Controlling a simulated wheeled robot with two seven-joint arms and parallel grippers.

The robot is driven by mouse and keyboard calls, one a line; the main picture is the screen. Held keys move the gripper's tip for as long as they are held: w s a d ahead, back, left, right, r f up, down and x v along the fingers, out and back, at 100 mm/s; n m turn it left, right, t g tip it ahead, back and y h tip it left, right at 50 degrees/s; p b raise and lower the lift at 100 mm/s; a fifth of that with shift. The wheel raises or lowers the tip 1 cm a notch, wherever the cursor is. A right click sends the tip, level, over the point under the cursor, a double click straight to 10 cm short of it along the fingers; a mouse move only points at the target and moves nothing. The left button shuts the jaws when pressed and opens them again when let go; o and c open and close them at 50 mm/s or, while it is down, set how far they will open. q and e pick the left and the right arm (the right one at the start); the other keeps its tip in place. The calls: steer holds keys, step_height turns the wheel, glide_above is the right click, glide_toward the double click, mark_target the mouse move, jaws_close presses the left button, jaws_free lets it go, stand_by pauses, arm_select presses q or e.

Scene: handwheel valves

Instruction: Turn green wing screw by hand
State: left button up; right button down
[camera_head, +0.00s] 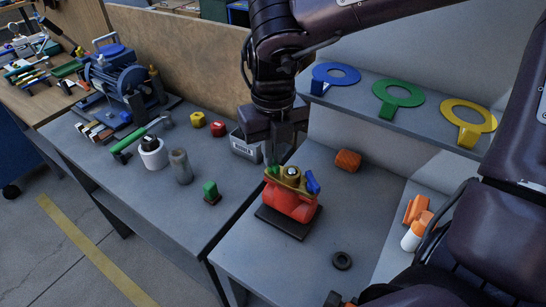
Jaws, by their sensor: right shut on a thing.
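A red valve body (290,205) with a yellow top (288,178) stands on a dark base plate on the front bench. A green wing screw (272,174) sits at the left of the yellow top, and a blue wing (313,183) is at its right. My right gripper (272,160) points down from above, with its fingers shut on the green wing screw. The fingers partly hide the screw, so its exact angle is unclear.
Blue, green and yellow rings (398,94) lie on the shelf behind. A grey bin (245,146) stands behind left. The bench front is mostly clear.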

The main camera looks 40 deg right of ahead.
steer(key=c, duration=1.9)
jaws_free()
steer(key=shift+m, duration=0.5)
steer(key=o, duration=0.4)
arm_select(q)
steer(key=shift+f, duration=0.2)
